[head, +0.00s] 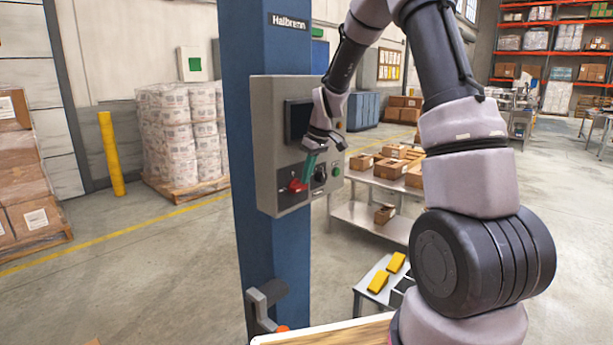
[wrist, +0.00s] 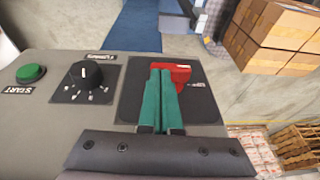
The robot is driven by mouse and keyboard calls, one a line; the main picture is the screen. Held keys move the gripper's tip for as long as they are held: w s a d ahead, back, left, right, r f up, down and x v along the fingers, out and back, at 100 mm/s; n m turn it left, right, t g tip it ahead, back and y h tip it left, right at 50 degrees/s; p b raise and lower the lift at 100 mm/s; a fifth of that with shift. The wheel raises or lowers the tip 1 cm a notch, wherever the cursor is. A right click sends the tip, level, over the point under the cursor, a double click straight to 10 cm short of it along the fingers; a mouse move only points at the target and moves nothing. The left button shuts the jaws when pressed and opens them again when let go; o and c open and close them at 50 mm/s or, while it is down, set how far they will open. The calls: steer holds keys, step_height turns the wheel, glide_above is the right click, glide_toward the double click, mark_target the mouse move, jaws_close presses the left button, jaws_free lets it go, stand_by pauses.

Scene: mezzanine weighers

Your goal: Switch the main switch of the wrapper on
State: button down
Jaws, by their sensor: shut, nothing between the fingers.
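The wrapper is a blue column (head: 262,150) with a grey control box (head: 262,145) on it. The main switch is a red handle on a dark plate, at the lower left of the box face in the head view (head: 296,186). It also shows in the wrist view (wrist: 180,73), where the red handle lies across the picture. My gripper (head: 308,170) is shut, its green fingers side by side. In the wrist view the fingertips (wrist: 161,72) are at the red handle and overlap its left part. I cannot tell whether they touch it.
Beside the switch are a black rotary knob (wrist: 92,74) and a green start button (wrist: 31,73). A dark screen (head: 298,120) is higher on the box. A steel table with cartons (head: 350,212) stands behind, and a wrapped pallet (head: 180,140) stands left.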

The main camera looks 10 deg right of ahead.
steer(key=shift+w+d+f+g+y, duration=0.15)
steer(key=shift+d+g+y, duration=0.1)
steer(key=shift+g+y, duration=0.35)
steer(key=f+g+y, duration=0.1)
steer(key=y, duration=0.1)
steer(key=w+d+f+m+g+y, duration=0.1)
steer(key=g+y, duration=0.1)
steer(key=y, duration=0.1)
steer(key=f+m+g+y, duration=0.1)
steer(key=y, duration=0.2)
steer(key=shift+w+d+f+g, duration=0.15)
steer(key=shift+d+f+g, duration=0.2)
steer(key=shift+g, duration=0.05)
steer(key=shift+f, duration=0.35)
stand_by(1.4)
stand_by(0.5)
